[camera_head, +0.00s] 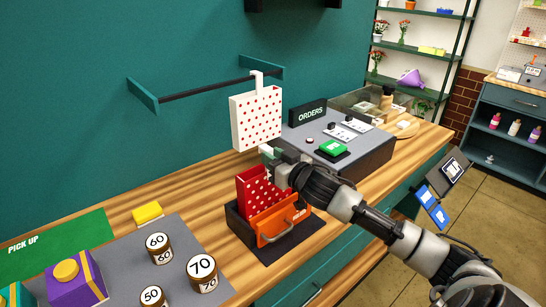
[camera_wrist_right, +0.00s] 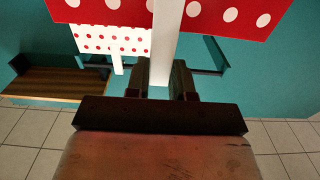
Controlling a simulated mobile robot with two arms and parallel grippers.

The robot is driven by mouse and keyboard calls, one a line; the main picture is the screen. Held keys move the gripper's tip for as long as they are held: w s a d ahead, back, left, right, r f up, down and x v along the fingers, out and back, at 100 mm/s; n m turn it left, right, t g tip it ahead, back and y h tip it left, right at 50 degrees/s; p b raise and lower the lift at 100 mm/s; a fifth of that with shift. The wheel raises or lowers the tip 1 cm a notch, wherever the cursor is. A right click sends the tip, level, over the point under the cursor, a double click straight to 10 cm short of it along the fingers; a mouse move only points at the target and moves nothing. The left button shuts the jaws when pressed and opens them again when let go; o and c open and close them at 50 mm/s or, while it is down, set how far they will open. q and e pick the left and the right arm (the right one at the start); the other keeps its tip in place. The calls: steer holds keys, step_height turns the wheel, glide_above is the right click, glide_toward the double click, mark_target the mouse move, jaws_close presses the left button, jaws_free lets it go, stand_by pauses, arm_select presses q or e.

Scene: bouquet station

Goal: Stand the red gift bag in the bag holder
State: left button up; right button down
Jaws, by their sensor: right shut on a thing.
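The red gift bag (camera_head: 252,188) with white dots is upright at the dark bag holder (camera_head: 238,228) on the counter. Its lower part is hidden behind an orange piece with a grey handle (camera_head: 270,236), so I cannot tell whether its base rests on the holder's floor. My right gripper (camera_head: 270,158) is above the bag, shut on its white handle. In the right wrist view the handle strip runs between the fingers (camera_wrist_right: 165,82), and the red bag (camera_wrist_right: 225,14) fills the top edge. My left gripper is not in view.
A white bag with red dots (camera_head: 256,120) hangs from the wall rail (camera_head: 205,88) behind. A grey order station (camera_head: 372,152) stands right of the holder. Numbered round containers (camera_head: 201,270) and a purple box (camera_head: 76,284) stand to the left on a grey mat.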

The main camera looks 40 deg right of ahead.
steer(key=c, duration=0.9)
jaws_free()
steer(key=shift+s, duration=0.1)
steer(key=shift+s+d+b, duration=0.2)
steer(key=shift+s+b, duration=0.55)
steer(key=shift+s, duration=1.95)
steer(key=shift+s+d+b, duration=0.2)
steer(key=shift+s+b, duration=0.55)
steer(key=shift+s, duration=1.9)
